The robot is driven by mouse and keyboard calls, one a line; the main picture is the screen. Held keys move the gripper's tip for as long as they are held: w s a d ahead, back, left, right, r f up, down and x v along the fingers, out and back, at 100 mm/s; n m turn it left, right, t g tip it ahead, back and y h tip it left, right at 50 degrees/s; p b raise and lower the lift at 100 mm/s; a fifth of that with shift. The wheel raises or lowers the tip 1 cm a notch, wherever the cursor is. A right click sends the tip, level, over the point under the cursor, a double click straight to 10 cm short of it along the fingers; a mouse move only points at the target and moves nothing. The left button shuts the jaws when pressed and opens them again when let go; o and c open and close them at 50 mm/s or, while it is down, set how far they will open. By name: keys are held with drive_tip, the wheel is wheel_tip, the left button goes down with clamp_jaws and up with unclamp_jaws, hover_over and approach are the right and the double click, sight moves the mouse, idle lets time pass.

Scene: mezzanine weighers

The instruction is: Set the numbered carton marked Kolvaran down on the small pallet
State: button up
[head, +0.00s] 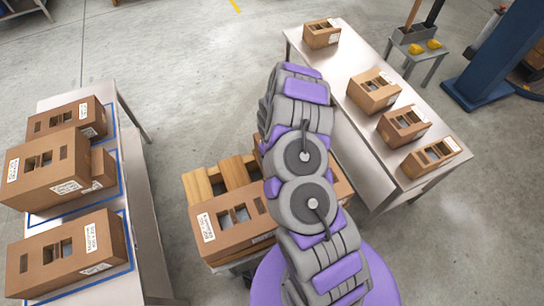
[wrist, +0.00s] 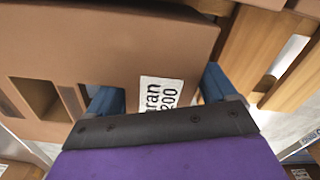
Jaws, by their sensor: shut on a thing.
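In the wrist view my gripper (wrist: 158,84) is shut, its two blue fingers against a brown carton (wrist: 110,45) with cut-out windows. The carton's white label (wrist: 160,94) is partly covered and reads "...ran" and "...200". Wooden slats of the small pallet (wrist: 266,45) lie beside and below it. In the head view the pallet (head: 199,185) is in the centre, between two tables. A brown carton (head: 214,243) with a white label lies over its near side. My arm hides the gripper and much of this area, so I cannot tell whether carton and slats touch.
The left table (head: 98,292) bears several cartons in blue outlined areas, including one in the middle (head: 48,168). The right table (head: 345,128) bears several more cartons in a row. A small stand with yellow things (head: 415,48) and a blue post (head: 492,60) are at back right.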

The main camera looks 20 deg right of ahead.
drive_tip(key=shift+f, duration=0.15)
drive_tip(key=o, duration=1.8)
drive_tip(key=shift+o, duration=0.2)
wheel_tip(320, 180, up, 17)
drive_tip(key=p, duration=0.3)
drive_tip(key=shift+r, duration=0.2)
